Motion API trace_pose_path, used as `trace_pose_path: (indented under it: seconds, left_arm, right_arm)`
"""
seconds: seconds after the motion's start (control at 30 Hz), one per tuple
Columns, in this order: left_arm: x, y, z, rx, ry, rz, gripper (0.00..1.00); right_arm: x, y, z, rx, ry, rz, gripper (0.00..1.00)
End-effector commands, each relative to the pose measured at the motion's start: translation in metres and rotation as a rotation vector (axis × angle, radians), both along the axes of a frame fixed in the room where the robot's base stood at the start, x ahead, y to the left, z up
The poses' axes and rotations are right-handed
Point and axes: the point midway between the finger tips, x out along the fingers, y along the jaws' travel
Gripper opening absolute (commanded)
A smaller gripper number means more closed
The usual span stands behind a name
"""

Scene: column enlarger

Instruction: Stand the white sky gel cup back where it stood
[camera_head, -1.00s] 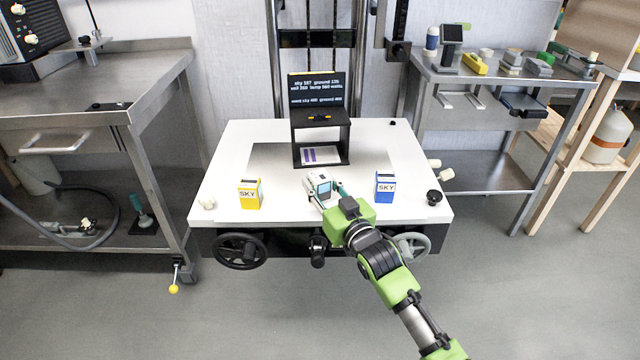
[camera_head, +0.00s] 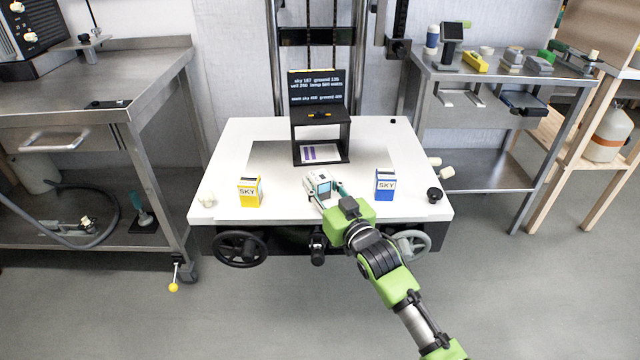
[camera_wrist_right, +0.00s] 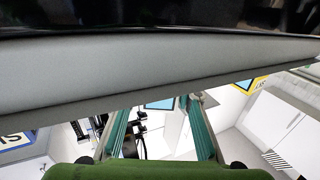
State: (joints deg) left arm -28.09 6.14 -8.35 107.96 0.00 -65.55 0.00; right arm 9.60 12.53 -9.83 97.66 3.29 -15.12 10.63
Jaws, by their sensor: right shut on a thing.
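The white cup (camera_head: 319,181) with a light blue window is at the front middle of the white table (camera_head: 225,150), between the yellow and blue cups. My right gripper (camera_head: 329,192) is shut on it from the front right. Whether the cup's base touches the table cannot be told. In the right wrist view the teal fingers (camera_wrist_right: 161,132) stand either side of a white shape, and much is hidden by a grey band across the picture. My left gripper is not in view.
A yellow SKY cup (camera_head: 249,191) stands to the left and a blue SKY cup (camera_head: 385,185) to the right. Behind is a black open box (camera_head: 321,137) under a screen (camera_head: 317,88). Handwheels (camera_head: 240,249) sit under the front edge. White table top is free between the cups.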

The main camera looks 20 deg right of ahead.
Motion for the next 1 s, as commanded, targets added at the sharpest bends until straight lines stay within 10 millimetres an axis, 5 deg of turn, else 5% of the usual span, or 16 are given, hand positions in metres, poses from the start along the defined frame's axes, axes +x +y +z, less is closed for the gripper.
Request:
trace_pose_path:
  seconds: [0.23,0.27,0.3,1.0]
  left_arm:
    - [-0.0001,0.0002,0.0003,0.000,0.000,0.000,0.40]
    - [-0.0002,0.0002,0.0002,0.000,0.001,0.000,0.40]
    - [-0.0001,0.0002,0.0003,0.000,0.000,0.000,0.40]
    - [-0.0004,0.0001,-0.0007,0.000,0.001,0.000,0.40]
  right_arm:
    - [0.0000,0.0001,0.0000,0.000,0.000,0.000,0.01]
    - [0.0000,0.0001,0.0000,0.000,0.000,0.000,0.39]
    - [0.0000,0.0001,-0.0001,0.000,0.000,0.000,0.49]
    - [-0.0006,-0.0001,-0.0005,0.000,0.001,0.000,0.51]
